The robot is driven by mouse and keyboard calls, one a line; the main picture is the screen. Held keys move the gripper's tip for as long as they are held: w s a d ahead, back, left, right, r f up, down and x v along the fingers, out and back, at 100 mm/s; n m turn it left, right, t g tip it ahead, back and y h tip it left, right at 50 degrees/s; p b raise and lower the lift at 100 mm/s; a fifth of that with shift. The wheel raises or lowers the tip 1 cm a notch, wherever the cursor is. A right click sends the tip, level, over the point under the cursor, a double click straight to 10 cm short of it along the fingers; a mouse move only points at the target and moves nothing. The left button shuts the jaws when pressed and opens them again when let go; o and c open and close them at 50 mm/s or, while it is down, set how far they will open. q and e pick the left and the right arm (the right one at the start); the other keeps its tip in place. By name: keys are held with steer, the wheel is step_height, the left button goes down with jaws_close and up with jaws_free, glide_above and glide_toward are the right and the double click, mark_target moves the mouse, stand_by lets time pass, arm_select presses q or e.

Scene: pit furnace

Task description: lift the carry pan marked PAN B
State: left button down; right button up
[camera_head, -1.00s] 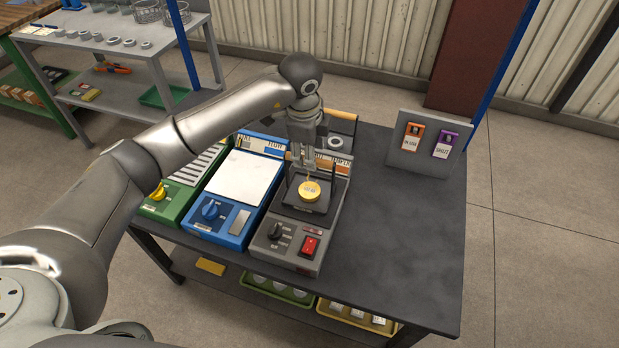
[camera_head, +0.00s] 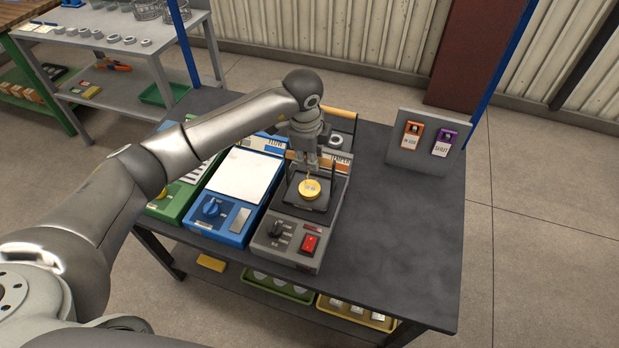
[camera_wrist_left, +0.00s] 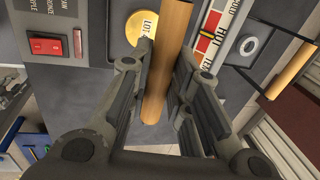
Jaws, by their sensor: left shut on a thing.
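A yellow disc (camera_head: 309,188) sits on a dark pan (camera_head: 318,205) on the grey unit with a red switch (camera_head: 310,243). My left gripper (camera_head: 308,166) is low over the back of that unit, just behind the disc. In the left wrist view its fingers (camera_wrist_left: 163,75) are shut on a wooden bar handle (camera_wrist_left: 166,55), beside the disc marked LOT (camera_wrist_left: 140,28). In the head view the gripper hides this handle. I cannot read a PAN B mark, nor tell whether the pan is clear of the unit. My right gripper is not in view.
A second wooden handle (camera_head: 341,113) and a grey ring (camera_head: 336,139) are just behind. Blue (camera_head: 218,216) and green (camera_head: 163,207) units stand to the left. A tag stand (camera_head: 425,157) is at the back right. The table's right side (camera_head: 400,235) is clear.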

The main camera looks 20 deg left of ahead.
arm_select(q)
steer(key=shift+w+r, duration=0.1)
steer(key=shift+r, duration=0.15)
